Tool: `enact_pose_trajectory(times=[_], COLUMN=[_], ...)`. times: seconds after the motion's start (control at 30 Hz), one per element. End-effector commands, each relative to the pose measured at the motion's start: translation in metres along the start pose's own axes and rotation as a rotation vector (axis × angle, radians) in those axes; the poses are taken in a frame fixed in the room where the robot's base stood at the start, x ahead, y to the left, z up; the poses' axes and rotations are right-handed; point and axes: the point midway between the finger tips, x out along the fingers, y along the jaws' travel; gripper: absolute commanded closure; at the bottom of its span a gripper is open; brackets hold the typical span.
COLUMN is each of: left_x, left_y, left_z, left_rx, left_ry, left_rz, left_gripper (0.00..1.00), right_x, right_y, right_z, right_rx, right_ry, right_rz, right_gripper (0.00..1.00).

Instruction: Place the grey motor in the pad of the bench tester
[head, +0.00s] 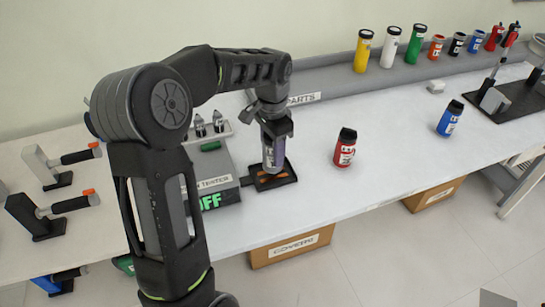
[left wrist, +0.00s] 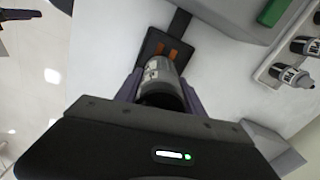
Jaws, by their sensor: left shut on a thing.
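My left gripper (head: 275,128) is shut on the grey motor (head: 274,157), which hangs upright below it. In the left wrist view the grey motor (left wrist: 160,75) sits between the two fingers of my left gripper (left wrist: 160,90). The pad (head: 273,183) is a black square tray with orange strips, joined to the bench tester (head: 218,172) on its right side. It also shows in the left wrist view as the dark pad (left wrist: 152,46). The motor's lower end is over the pad; I cannot tell whether it touches. The tester shows green "OFF" letters. My right gripper is not in view.
A red motor (head: 345,148) and a blue motor (head: 450,118) stand to the right on the white table (head: 390,140). Several coloured motors line the grey parts shelf (head: 335,84) behind. Clamps (head: 48,215) lie at the left. Cardboard boxes (head: 291,246) are below the table.

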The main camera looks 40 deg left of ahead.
Motion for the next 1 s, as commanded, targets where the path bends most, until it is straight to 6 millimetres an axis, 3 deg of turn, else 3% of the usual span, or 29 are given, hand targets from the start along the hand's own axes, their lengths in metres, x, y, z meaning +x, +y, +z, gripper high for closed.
enact_pose_trajectory(times=[0.2,0.6,0.63,0.87,1.0], left_x=[0.026,0.032,0.032,0.032,0.031], left_y=[0.0,0.0,0.0,0.0,0.0], left_z=[0.001,0.0,0.001,0.001,0.001], left_rx=[-0.001,0.0,0.0,0.0,0.0], left_ry=[-0.001,0.0,-0.001,-0.001,-0.001], left_rz=[0.0,0.0,0.0,0.001,0.001], left_gripper=[1.0,1.0,0.52,0.33,0.32], right_x=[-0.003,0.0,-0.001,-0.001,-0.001], right_y=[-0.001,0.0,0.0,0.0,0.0], right_z=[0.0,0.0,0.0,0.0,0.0], right_rx=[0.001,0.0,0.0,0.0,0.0], right_ry=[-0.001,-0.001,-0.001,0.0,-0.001], right_rz=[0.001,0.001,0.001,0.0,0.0], right_gripper=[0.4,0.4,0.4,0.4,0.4])
